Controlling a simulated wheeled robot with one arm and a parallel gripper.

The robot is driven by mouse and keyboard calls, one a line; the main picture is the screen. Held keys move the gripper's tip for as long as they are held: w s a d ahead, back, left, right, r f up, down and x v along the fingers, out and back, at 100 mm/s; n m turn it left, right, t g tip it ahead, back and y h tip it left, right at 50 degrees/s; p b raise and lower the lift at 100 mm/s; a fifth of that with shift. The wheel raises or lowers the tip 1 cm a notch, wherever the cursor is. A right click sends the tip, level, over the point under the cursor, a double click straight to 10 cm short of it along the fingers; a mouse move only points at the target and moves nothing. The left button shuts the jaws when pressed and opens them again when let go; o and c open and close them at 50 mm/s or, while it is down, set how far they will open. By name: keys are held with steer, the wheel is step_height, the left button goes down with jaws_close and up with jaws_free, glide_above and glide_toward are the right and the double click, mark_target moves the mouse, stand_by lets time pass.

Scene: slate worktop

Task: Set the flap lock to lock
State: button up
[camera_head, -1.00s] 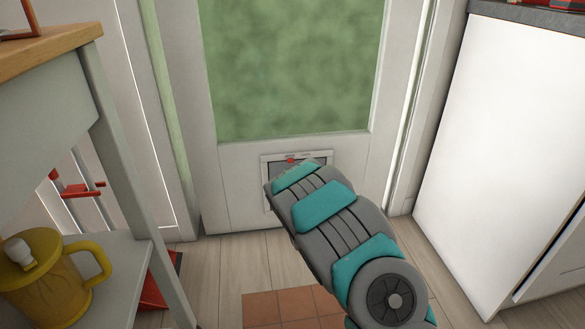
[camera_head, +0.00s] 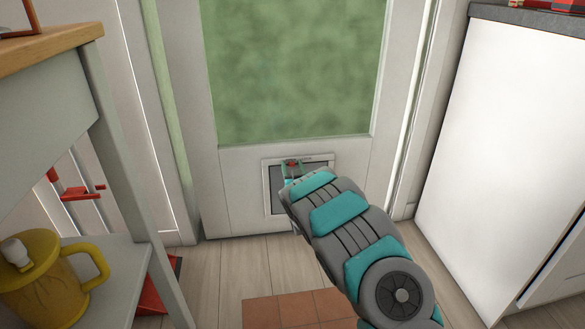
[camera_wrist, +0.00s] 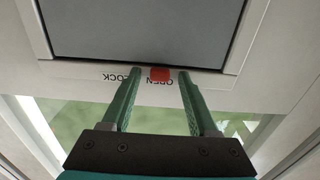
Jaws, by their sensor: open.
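The pet flap (camera_head: 267,185) sits low in the white door, a grey panel in a pale frame. Its red lock slider (camera_wrist: 159,74) is on the frame along the flap's edge, beside the upside-down word OPEN in the wrist view. The word LOCK lies to its left there, its first letter hidden behind a finger. My gripper (camera_wrist: 159,73) is open, its green fingers on either side of the slider with a gap to each. In the head view, the slider (camera_head: 292,163) shows at my fingertips, and my arm covers much of the flap.
A grey shelf unit (camera_head: 75,262) with a yellow lidded jug (camera_head: 45,285) stands at left. A white cabinet (camera_head: 510,130) stands at right. A terracotta tile patch (camera_head: 290,308) lies on the wooden floor before the door.

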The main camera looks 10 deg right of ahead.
jaws_close()
stand_by(0.4)
stand_by(1.0)
